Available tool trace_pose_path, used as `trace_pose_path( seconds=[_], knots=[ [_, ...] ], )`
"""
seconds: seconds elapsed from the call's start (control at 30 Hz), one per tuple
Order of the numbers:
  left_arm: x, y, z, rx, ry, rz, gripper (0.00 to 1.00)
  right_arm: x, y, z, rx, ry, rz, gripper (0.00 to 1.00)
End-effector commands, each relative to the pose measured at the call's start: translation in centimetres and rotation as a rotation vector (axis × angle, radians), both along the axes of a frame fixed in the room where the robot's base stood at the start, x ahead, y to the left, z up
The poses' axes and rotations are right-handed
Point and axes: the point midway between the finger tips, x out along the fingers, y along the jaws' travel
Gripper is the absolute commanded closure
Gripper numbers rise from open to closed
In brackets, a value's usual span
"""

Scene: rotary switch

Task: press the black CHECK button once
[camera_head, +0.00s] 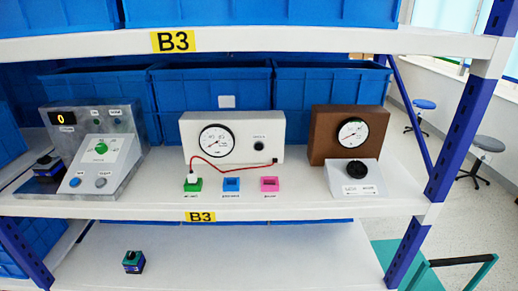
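A black round button (259,142) sits on the right part of the front of a white gauge box (290,135) on the middle shelf. A small label lies above it, too small to read, so I cannot confirm it says CHECK. A white dial (216,141) is to the button's left. A larger black knob (357,169) sits on a white sloped panel at the right, in front of a brown gauge box (325,135). Neither of my grippers shows in the head view.
A red cable (212,168) runs from the white box to a white plug at the green block (193,186). Blue (231,185) and pink (269,184) blocks stand beside it. A grey console (130,165) stands left. Shelf posts (455,140) and the upper shelf (300,40) bound the space.

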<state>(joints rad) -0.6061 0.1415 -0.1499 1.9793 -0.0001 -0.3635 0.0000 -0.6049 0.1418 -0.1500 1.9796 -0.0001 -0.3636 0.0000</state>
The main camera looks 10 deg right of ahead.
Motion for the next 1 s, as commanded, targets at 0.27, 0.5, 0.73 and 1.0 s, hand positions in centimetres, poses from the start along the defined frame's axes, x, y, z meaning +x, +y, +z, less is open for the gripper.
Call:
trace_pose_path(
  seconds=[0.27,0.5,0.73,1.0],
  knots=[
    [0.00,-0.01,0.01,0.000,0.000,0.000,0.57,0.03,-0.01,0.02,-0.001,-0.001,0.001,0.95],
    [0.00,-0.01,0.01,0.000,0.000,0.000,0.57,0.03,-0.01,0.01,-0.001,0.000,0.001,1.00],
    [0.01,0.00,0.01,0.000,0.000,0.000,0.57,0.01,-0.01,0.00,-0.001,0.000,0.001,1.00],
    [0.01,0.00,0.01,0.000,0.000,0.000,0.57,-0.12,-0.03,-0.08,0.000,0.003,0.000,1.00]
  ],
)
